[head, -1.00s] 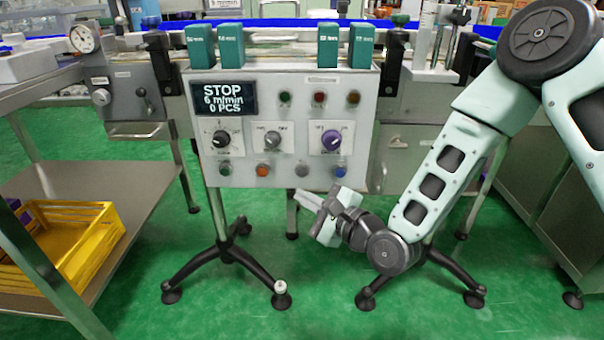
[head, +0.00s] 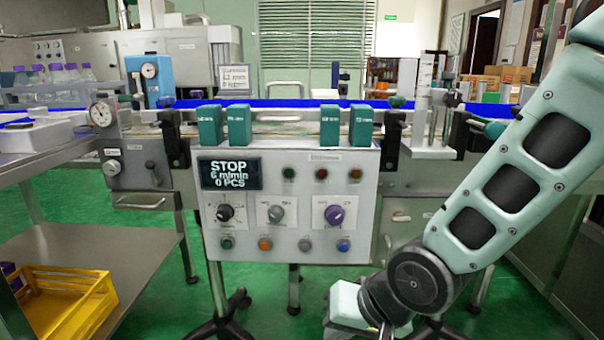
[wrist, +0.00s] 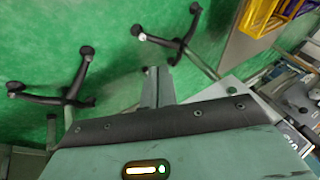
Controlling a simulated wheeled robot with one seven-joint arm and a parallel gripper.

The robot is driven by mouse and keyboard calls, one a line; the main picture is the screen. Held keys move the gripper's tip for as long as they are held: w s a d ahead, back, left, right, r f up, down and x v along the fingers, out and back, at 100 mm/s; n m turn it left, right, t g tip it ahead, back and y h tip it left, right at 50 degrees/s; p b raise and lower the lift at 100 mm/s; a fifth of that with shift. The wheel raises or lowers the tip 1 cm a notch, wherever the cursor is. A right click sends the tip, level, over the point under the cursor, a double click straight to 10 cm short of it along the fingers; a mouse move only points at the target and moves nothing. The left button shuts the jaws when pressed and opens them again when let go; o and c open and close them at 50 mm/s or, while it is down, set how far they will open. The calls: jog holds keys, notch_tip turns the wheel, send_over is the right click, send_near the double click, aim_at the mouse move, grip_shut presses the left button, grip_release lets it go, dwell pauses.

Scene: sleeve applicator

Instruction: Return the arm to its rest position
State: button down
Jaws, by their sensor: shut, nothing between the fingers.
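My arm (head: 505,185) comes in from the right in the head view and bends back at a round grey joint low in the picture. My gripper (head: 385,333) is at the bottom, below and in front of the control panel's lower right corner, partly cut off by the picture edge. In the wrist view my gripper (wrist: 155,85) shows as narrow grey fingers close together, shut and empty, pointing over the green floor. The control panel (head: 290,250) stands clear behind the arm, its display (head: 230,175) reading STOP, 6 m/min, 0 PCS.
The conveyor (head: 290,116) runs across behind the panel, with several teal blocks (head: 210,127) along it. A steel cart (head: 140,250) with a yellow crate (head: 70,305) stands at left. Black stand feet (wrist: 165,40) rest on the floor. Green floor (head: 165,300) is open between cart and panel.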

jog(key=s+d+r+n+g+h, duration=0.1)
jog(key=s+d+r+n, duration=0.15)
jog(key=s, duration=0.25)
jog(key=s+d+r+n+g+h+p, duration=0.1)
jog(key=s+d+r+n+g+h, duration=0.15)
jog(key=s, duration=0.25)
jog(key=s+d+r+n+g+h, duration=0.1)
jog(key=s+d+r+n, duration=0.15)
jog(key=s+d, duration=0.2)
notch_tip(320, 180, up, 31)
jog(key=p, duration=3.2)
jog(key=shift+a+r+p, duration=0.2)
jog(key=shift+a+p, duration=0.1)
jog(key=shift+a, duration=0.15)
jog(key=shift+w+t, duration=0.1)
jog(key=shift+t, duration=0.15)
